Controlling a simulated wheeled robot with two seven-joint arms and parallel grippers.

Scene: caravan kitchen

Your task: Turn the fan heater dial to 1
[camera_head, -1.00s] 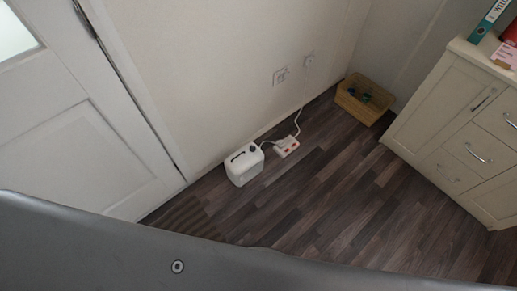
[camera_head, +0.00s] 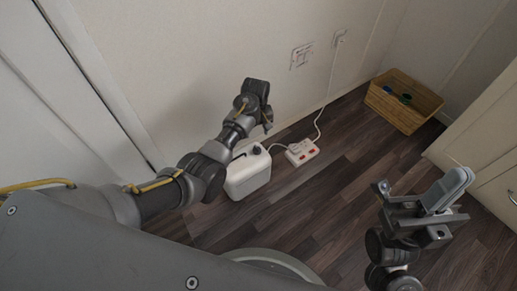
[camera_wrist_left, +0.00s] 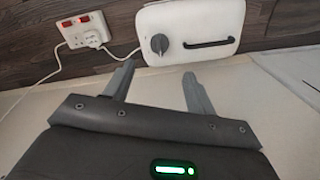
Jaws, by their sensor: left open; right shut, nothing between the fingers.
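The white fan heater (camera_head: 248,178) stands on the floor by the wall, partly behind my left arm in the head view. Its dark dial (camera_head: 257,150) is on top. In the left wrist view the heater (camera_wrist_left: 222,22) shows its top with the grey round dial (camera_wrist_left: 159,43) and a black handle (camera_wrist_left: 222,43). My left gripper (camera_wrist_left: 159,70) is open and empty, its fingers apart from the dial, which lies just beyond the gap between them. The dial's setting is too small to read. My right gripper (camera_head: 383,189) is shut and empty at the lower right, away from the heater.
A white power strip (camera_head: 302,152) with red switches lies right of the heater, its cable running to a wall socket (camera_head: 340,38). A wicker basket (camera_head: 402,105) stands in the far corner. A cabinet (camera_head: 490,150) is at the right. The floor between is clear.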

